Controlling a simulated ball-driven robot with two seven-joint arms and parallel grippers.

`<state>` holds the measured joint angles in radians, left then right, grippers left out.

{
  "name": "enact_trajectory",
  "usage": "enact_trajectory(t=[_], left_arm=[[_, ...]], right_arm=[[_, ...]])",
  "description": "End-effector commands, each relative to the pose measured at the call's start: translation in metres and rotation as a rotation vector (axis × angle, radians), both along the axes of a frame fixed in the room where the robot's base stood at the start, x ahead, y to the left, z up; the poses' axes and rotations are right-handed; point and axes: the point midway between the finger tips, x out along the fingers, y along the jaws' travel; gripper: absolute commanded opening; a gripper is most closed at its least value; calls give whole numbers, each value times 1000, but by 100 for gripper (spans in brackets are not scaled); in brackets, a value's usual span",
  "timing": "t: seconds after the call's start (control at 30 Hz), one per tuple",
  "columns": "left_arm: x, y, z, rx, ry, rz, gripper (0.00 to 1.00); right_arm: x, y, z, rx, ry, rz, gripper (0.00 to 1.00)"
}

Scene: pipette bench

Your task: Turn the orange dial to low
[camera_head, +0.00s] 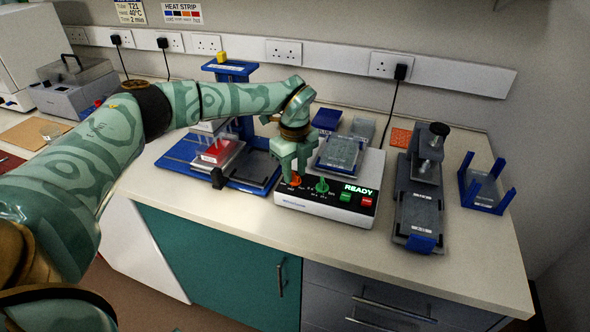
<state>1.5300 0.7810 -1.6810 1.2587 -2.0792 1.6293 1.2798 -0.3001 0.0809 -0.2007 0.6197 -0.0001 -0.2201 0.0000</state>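The orange dial (296,182) is on the dark front panel of a white device (322,213), at the panel's left end. My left gripper (292,173) points down right over the dial, its fingertips at the dial and partly covering it. I cannot tell whether the fingers are closed on it. The dial's pointer and the marking for low are too small to read. The device's display (358,189) reads READY. My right gripper is not in view.
A plate (340,152) sits on top of the device. A blue stand with a red block (215,153) is on the left. A grey press-like device (418,205) and a blue-cornered holder (483,190) stand on the right. The bench's front right is clear.

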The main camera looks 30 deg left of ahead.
Motion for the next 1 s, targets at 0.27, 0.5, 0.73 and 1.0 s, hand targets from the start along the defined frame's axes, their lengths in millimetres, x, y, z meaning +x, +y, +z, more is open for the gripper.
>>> enact_trajectory(t=[0.27,0.5,0.73,1.0], left_arm=[[0,0,1,0,0,0,0],[0,0,1,0,0,-4,0],[0,0,4,0,0,-62,0],[0,-1,7,-1,-2,-251,0]], right_arm=[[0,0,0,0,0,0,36],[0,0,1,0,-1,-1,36],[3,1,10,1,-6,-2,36],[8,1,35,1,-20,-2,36]])
